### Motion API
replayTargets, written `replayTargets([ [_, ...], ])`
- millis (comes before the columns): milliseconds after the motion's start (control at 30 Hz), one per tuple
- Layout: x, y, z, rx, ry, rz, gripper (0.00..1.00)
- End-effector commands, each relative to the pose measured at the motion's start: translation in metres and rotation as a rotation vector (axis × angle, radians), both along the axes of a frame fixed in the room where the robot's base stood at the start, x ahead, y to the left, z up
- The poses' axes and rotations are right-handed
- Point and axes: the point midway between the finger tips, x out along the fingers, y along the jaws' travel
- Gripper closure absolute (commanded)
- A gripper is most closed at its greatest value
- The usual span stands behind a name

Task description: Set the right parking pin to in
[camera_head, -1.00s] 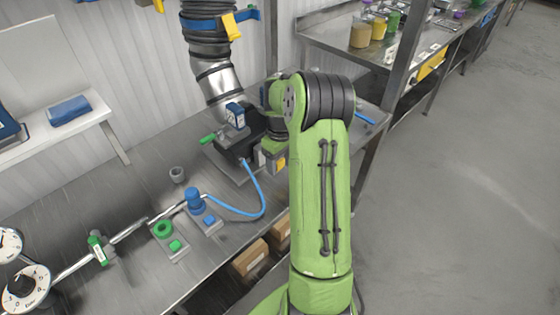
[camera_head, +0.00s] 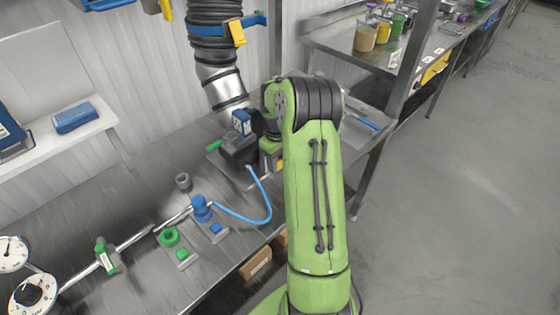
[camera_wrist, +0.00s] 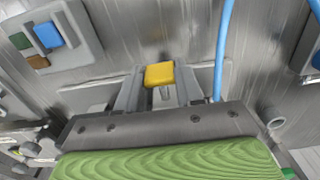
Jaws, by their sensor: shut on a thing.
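The parking pin shows in the wrist view as a yellow knob (camera_wrist: 159,75) on a short metal stem. My gripper (camera_wrist: 160,88) is shut on it, with one grey finger on each side. In the head view only a small yellow patch (camera_head: 280,164) shows beside my green wrist, and my arm hides most of the gripper. I cannot tell how deep the pin sits.
A dark fixture (camera_head: 238,154) under the hanging duct (camera_head: 218,60) stands left of my wrist. A blue hose (camera_head: 268,200) loops across the steel bench, and it passes close to the gripper in the wrist view (camera_wrist: 222,50). Blue and green fittings stand nearer.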

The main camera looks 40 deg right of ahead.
Motion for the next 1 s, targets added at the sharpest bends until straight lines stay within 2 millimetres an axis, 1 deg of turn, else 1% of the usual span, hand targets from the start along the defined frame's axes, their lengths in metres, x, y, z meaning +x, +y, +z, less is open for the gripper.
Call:
replayTargets([
  [33, 0.008, 0.001, 0.001, -0.005, -0.023, 0.011, 1.00],
  [167, 0.009, 0.001, 0.002, -0.006, -0.026, 0.013, 1.00],
  [200, 0.009, 0.001, 0.002, -0.006, -0.026, 0.013, 0.62],
  [367, 0.008, 0.001, 0.001, -0.006, -0.023, 0.012, 0.38],
  [600, 0.006, 0.001, 0.001, -0.004, -0.019, 0.010, 0.38],
  [700, 0.006, 0.001, 0.008, -0.005, -0.020, 0.009, 0.38],
  [767, 0.007, 0.001, 0.018, -0.006, -0.021, 0.010, 0.38],
  [867, 0.007, 0.001, 0.045, -0.008, -0.023, 0.011, 0.38],
  [1000, 0.007, 0.001, 0.086, -0.009, -0.024, 0.010, 0.38],
])
